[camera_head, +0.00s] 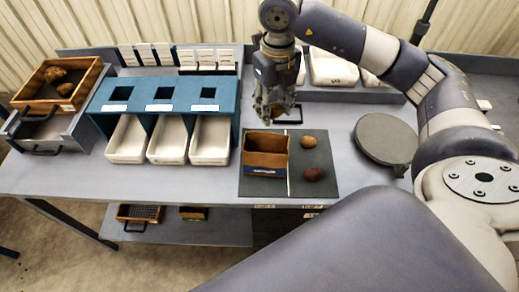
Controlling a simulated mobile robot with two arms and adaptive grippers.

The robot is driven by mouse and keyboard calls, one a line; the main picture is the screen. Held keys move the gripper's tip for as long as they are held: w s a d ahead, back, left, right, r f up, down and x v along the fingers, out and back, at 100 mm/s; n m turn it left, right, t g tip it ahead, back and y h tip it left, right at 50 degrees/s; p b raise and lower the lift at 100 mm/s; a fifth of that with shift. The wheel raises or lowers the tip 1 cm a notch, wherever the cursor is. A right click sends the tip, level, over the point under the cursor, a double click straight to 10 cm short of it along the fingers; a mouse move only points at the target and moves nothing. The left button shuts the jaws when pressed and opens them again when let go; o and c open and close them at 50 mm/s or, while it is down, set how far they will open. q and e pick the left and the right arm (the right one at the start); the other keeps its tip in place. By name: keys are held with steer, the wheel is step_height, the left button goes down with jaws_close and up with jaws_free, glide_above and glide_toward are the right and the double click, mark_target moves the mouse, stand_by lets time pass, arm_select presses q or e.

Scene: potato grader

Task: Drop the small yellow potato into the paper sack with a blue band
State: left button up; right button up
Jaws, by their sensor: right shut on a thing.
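My right gripper (271,108) hangs fingers down just beyond the far edge of the paper sack in the picture. It is shut on a small yellowish-brown potato (278,110), mostly hidden by the fingers. The open brown paper sack (266,160) stands upright on the dark mat and has a blue band low on its front. I cannot tell from this view how high the potato is above the sack's rim. My left gripper is not in view.
A tan potato (309,142) and a dark red potato (313,174) lie on the mat (324,155) right of the sack. A round grey disc (386,138) is farther right. A blue stand (165,94) with white bins is left. A wooden tray (84,87) holds potatoes.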

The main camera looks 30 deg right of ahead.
step_height(320, 180, down, 6)
steer(key=b, duration=0.3)
steer(key=shift+d, duration=0.1)
steer(key=o, duration=1.1)
steer(key=shift+r, duration=0.1)
step_height(320, 180, up, 12)
stand_by(0.4)
